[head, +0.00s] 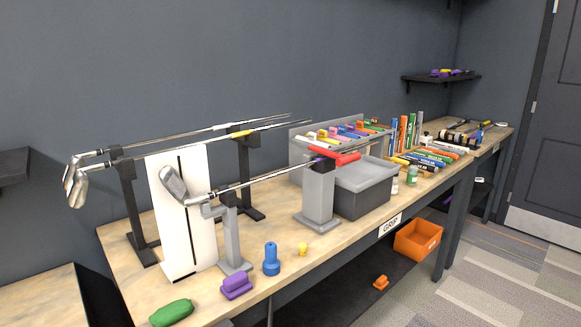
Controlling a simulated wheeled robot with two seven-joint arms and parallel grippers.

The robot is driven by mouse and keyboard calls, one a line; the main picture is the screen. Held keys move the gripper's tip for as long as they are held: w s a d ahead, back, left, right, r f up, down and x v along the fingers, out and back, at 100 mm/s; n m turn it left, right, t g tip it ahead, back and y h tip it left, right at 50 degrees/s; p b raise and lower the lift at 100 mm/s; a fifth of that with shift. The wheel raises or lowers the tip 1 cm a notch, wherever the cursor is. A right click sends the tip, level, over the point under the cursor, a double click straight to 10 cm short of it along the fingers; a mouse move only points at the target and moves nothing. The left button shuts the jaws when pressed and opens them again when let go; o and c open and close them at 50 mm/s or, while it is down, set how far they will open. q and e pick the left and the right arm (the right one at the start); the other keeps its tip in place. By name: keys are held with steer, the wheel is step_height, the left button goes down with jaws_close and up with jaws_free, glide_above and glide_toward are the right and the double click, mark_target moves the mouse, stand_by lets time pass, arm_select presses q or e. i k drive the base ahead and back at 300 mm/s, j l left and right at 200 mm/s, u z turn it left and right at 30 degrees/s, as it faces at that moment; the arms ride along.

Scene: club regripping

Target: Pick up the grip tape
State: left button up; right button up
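I cannot tell for certain which thing is the grip tape. A purple block-like item (236,286) sits near the front edge of the bench, and its shape could be a tape dispenser. A green rounded item (171,313) lies to its left. A blue bottle-shaped item (271,259) stands to its right, with a small yellow piece (303,249) beyond it. A golf club (173,183) rests on grey stands behind these, with a red clamp piece (334,158) across its shaft. Neither of my grippers is in view.
The wooden bench (205,312) carries two more clubs on black stands (133,208), a white upright board (180,252), a grey bin (362,198) and a rack of colourful grips. An orange bin (417,240) and a small orange item (381,282) are on the lower shelf.

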mark_target(312, 136)
steer(key=u, duration=0.55)
steer(key=l+u, duration=0.8)
steer(key=k+l+u, duration=0.1)
steer(key=l+u, duration=0.35)
steer(key=k+l, duration=0.15)
steer(key=l, duration=0.25)
steer(key=k+l+u, duration=0.1)
steer(key=l, duration=0.35)
steer(key=k+l, duration=0.25)
steer(key=l, duration=0.15)
steer(key=k+l+u, duration=0.15)
steer(key=l, duration=0.25)
steer(key=k+l, duration=0.2)
steer(key=l, duration=0.2)
